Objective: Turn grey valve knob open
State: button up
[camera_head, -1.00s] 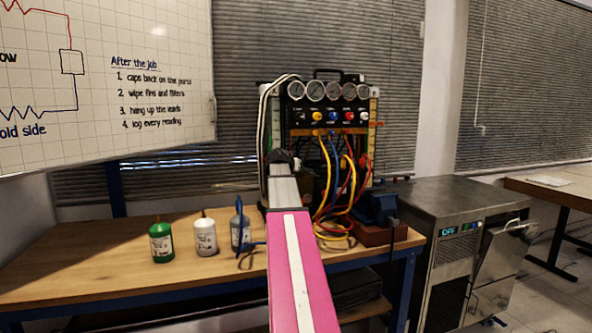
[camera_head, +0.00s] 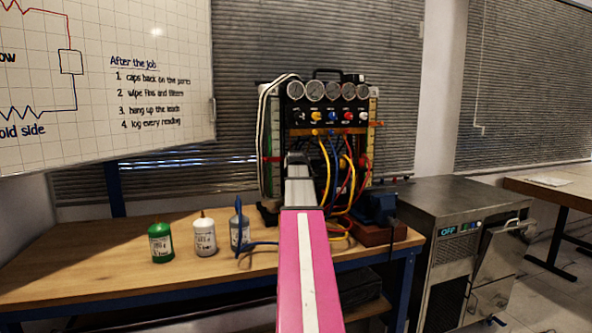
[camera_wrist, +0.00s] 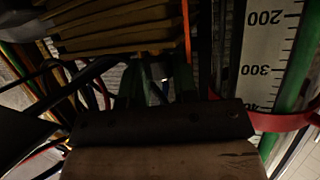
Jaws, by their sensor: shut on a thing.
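The gauge rig (camera_head: 325,130) stands at the back of the bench, with a row of round gauges above several coloured knobs. I cannot make out the grey valve knob for certain in either view. My gripper (camera_head: 298,158) is in front of the rig, below the knob row and left of the hanging hoses. My own arm partly hides it. In the dark wrist view my gripper (camera_wrist: 160,90) points in among hoses, and its two dark fingers are close together. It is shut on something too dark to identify.
Yellow, blue and red hoses (camera_head: 326,165) hang close right of my gripper. The wrist view shows a marked scale (camera_wrist: 268,70) with a red strap (camera_wrist: 285,121) at right. Green (camera_head: 161,243), white (camera_head: 205,238) and grey (camera_head: 239,232) bottles stand on the bench (camera_head: 110,270).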

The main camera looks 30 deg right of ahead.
jog(key=shift+n+y, duration=0.4)
jog(key=o, duration=0.9)
jog(key=shift+s, duration=0.1)
jog(key=v, duration=1)
jog(key=shift+s+a+r, duration=0.1)
jog(key=shift+s+a, duration=0.05)
jog(key=shift+s, duration=0.15)
